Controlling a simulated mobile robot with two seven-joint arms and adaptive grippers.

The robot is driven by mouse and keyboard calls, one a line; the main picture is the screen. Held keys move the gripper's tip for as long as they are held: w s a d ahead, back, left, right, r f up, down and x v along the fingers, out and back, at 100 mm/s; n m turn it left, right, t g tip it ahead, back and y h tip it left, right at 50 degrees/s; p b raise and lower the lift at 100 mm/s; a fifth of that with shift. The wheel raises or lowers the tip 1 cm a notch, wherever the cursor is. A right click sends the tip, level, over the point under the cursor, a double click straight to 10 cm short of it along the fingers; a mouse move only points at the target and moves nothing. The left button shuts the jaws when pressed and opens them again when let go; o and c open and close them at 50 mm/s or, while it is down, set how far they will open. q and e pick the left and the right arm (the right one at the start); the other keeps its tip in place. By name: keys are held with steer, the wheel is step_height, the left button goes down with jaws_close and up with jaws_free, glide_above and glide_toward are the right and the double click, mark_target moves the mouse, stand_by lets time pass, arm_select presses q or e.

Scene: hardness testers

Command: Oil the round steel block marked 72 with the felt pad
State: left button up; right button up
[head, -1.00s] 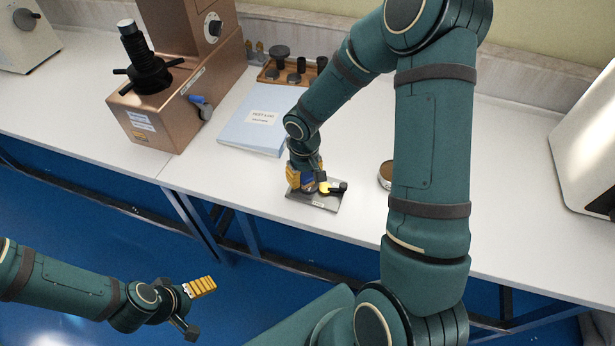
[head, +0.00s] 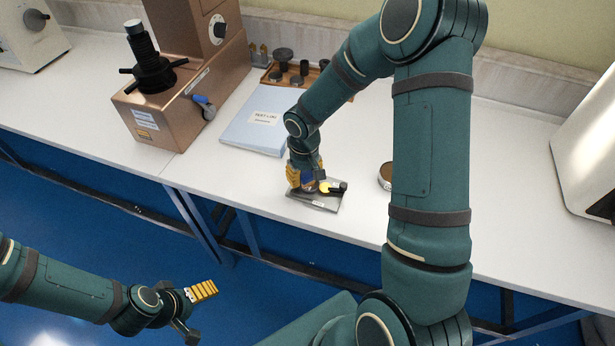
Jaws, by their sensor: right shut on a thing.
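My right gripper (head: 306,182) is low over a small grey plate (head: 322,207) near the bench's front edge. A yellow disc and a short black cylinder (head: 339,188) show on the plate just right of the fingers. I cannot read a 72 on anything, and the fingers hide what lies beneath them. My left gripper (head: 197,309) is open and empty, out in front of the bench above the blue floor.
A copper-coloured tester (head: 160,112) stands at the left, with a blue test log (head: 243,133) beside it. A wooden tray (head: 268,76) of dark parts is behind. A round tin (head: 385,178) sits by my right forearm. A pale machine (head: 590,150) stands at the right.

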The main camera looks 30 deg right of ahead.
steer(key=shift+w+a, duration=0.15)
steer(key=shift+w, duration=0.05)
steer(key=r, duration=0.1)
steer(key=r+p, duration=0.1)
steer(key=shift+w+a+r, duration=0.15)
steer(key=shift+w+r, duration=0.15)
steer(key=shift+s+r+p, duration=0.35)
steer(key=shift+r+p, duration=0.35)
steer(key=shift+r, duration=0.1)
steer(key=shift+w+r+p, duration=0.15)
steer(key=shift+r+p, duration=0.4)
steer(key=shift+r, duration=0.1)
steer(key=shift+r+p, duration=0.85)
steer(key=shift+r, duration=0.5)
